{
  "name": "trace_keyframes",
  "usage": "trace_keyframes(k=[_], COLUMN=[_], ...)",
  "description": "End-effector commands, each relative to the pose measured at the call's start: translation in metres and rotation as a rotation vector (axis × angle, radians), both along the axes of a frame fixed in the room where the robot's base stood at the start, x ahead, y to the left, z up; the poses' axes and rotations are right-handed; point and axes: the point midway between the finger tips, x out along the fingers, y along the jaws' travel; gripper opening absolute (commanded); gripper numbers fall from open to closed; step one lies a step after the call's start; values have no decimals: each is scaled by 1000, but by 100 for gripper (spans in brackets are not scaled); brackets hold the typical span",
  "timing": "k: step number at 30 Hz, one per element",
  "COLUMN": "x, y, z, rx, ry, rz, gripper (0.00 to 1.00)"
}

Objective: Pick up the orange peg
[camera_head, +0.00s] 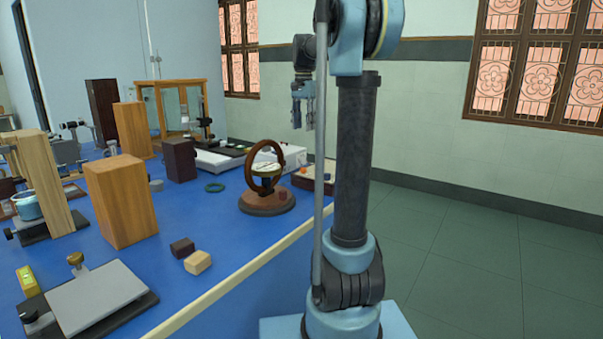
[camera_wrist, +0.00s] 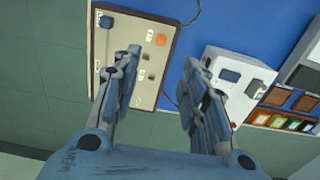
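The orange peg (camera_wrist: 161,39) is a small orange block standing in a beige panel board in the wrist view. In the head view it is a tiny orange spot (camera_head: 303,170) on the board (camera_head: 326,188), which my arm partly hides. The board (camera_wrist: 114,40) also carries a blue peg (camera_wrist: 106,20) and small dark holes or fittings. My gripper (camera_wrist: 163,58) is open and empty, its fingers wide apart. The peg appears just beyond the fingertips, nearer the left finger. In the head view my gripper (camera_head: 303,112) hangs well above the board.
A white instrument box (camera_wrist: 233,85) stands right of the board in the wrist view, near my right finger. A ring-shaped coil instrument (camera_head: 266,185) stands close by on the blue bench. Wooden blocks (camera_head: 121,200) lie farther left. Open floor (camera_head: 460,240) lies right.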

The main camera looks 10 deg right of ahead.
Motion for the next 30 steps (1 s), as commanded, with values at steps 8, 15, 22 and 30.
trace_keyframes(k=[8, 15, 22, 30], x=[5, 5, 4, 4], y=[4, 7, 7, 7], z=[-21, -62, -100, -121], rx=[0, 0, 0, 0], ry=[3, 3, 1, 1], rz=[-5, -1, 0, 0], gripper=[40, 40, 40, 40])
